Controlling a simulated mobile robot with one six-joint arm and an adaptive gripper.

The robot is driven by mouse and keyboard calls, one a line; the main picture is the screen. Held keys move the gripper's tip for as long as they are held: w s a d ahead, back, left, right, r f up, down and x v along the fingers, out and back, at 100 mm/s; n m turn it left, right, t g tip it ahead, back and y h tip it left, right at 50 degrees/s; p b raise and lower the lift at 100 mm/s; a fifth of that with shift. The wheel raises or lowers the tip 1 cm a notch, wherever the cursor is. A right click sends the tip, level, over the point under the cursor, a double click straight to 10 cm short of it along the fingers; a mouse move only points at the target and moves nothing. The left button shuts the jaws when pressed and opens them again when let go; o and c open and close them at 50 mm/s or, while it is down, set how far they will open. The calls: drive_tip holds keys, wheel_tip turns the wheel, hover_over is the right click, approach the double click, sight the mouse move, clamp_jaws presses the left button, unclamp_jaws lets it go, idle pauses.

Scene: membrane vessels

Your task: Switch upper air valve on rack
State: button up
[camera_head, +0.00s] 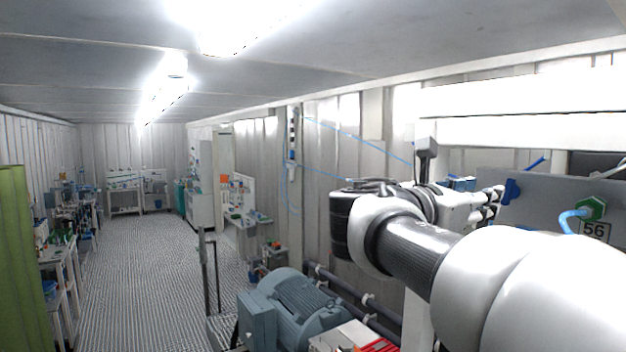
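A grey rack panel (545,199) stands at the right. A blue part like a valve handle (511,191) sits at its left edge; I cannot tell for sure that it is the upper air valve. My arm reaches in from the lower right and bends back toward the panel. My gripper (490,204) is small and partly hidden behind my arm, just left of the blue handle. I cannot tell whether they touch.
A blue-grey motor (296,308) stands on the floor below my arm, beside dark pipes (366,302). A thin post (208,275) stands left of it. Cluttered benches (62,268) line the left wall. The grated aisle (140,280) between is clear.

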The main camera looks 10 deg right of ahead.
sight(507, 190)
drive_tip(key=p+x, duration=0.1)
drive_tip(key=x, duration=0.9)
drive_tip(key=shift+p, duration=0.35)
clamp_jaws()
